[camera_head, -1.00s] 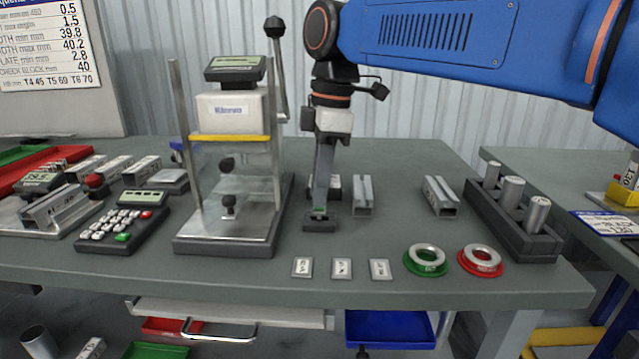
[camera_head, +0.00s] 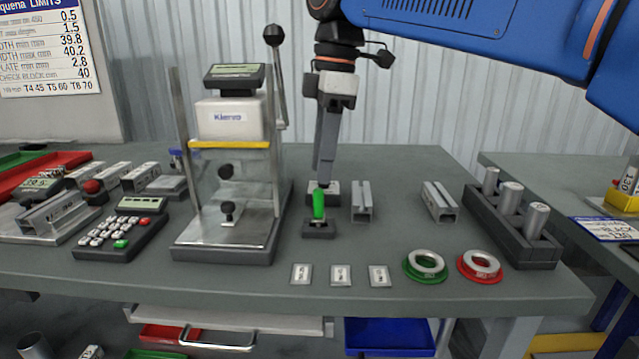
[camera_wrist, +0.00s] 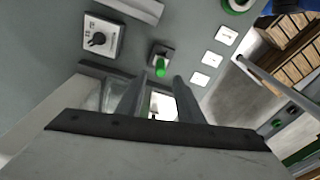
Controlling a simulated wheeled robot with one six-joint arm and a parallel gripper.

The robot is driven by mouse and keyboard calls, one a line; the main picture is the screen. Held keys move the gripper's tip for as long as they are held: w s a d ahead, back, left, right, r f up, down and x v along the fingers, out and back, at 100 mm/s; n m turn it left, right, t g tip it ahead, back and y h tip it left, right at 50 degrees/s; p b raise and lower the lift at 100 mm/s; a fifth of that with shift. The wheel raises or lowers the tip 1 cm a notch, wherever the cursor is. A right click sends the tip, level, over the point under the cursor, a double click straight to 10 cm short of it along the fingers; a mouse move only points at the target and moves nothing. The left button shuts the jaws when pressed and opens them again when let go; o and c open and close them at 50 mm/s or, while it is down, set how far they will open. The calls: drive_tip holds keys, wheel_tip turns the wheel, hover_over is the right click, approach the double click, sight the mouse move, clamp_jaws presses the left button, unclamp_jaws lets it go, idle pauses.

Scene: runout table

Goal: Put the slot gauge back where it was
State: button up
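The slot gauge, seen by its green handle (camera_head: 319,204), stands upright in a small dark holder block (camera_head: 319,231) on the table, right of the press. In the wrist view the green handle (camera_wrist: 160,68) shows in its holder (camera_wrist: 163,50), just beyond the fingertips. The gauge's lower part is hidden in the holder.
The press (camera_head: 230,170) with its lever stands close on the left. A metal channel piece (camera_head: 361,202) stands close on the right. Several small white-labelled plates, a green ring (camera_head: 425,266) and a red ring (camera_head: 480,266) lie in front. Table between the channel pieces is clear.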

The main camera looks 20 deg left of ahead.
wheel_tip(320, 180, up, 6)
drive_tip(key=shift+w+d, duration=0.15)
drive_tip(key=shift+d, duration=0.2)
